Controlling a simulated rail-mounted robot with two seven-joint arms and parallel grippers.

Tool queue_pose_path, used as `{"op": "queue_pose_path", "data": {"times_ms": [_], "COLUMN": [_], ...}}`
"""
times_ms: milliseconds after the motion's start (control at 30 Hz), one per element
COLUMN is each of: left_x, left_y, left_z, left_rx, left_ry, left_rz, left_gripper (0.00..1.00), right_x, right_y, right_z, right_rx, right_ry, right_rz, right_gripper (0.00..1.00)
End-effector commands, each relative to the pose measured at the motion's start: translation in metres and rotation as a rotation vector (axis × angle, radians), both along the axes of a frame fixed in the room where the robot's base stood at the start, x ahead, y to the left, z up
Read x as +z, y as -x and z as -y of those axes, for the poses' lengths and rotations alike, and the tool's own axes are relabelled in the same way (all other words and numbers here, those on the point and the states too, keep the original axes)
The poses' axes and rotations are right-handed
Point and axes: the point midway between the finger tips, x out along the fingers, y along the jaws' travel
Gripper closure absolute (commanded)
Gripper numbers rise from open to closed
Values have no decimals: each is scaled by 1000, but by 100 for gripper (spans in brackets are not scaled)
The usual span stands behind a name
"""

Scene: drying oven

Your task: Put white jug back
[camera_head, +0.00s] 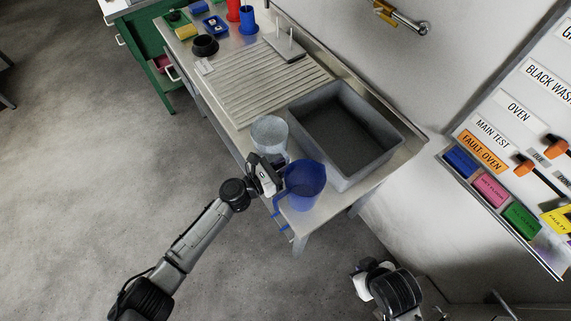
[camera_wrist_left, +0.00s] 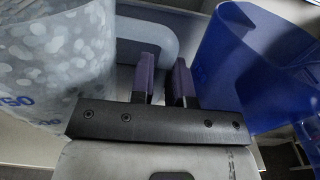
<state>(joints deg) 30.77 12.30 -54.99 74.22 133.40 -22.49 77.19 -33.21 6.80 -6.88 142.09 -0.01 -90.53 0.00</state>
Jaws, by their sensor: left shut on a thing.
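The white jug (camera_head: 269,132) is a see-through, pale jug at the worktop's front edge, left of the sink. In the left wrist view the jug (camera_wrist_left: 55,65) fills the left side, with a mottled wall and blue printed marks. My left gripper (camera_head: 272,172) is beside it on the near side. In the left wrist view its purple fingertips (camera_wrist_left: 162,82) are shut on the jug's pale curved handle (camera_wrist_left: 150,33). Whether the jug touches the worktop cannot be told. Part of my right arm shows at the lower right; its fingertips are not visible.
A blue jug (camera_head: 305,180) stands close on the right of my left gripper and also shows in the left wrist view (camera_wrist_left: 245,65). Behind are the grey sink (camera_head: 395,130) and ribbed drainboard (camera_head: 262,95). A black pot (camera_head: 204,46) and small items crowd the far end.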

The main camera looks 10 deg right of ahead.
Motion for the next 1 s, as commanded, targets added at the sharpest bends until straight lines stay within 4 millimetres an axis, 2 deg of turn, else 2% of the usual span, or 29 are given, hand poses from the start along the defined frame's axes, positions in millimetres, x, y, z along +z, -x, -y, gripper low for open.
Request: {"op": "queue_pose_path", "data": {"times_ms": [300, 333, 433, 767, 1000], "left_x": [-5, -4, -3, 2, 1], "left_y": [0, 0, 0, 1, 16], "left_z": [0, 0, 0, -2, -40], "left_rx": [0, 0, 0, 0, 1], "left_ry": [3, 3, 2, 0, -1], "left_rz": [-1, -1, -1, 0, -1], "left_gripper": [100, 81, 73, 73, 73], "right_x": [-4, -3, -3, 2, 6], "right_y": [0, 0, 0, 0, 0], "right_z": [-1, -1, -1, 1, 2], "right_rx": [-1, -1, -1, 1, 4], "right_ry": [-2, -2, -2, 3, 7], "right_rz": [0, 0, 0, -1, -1], "right_gripper": [100, 100, 100, 100, 100]}}
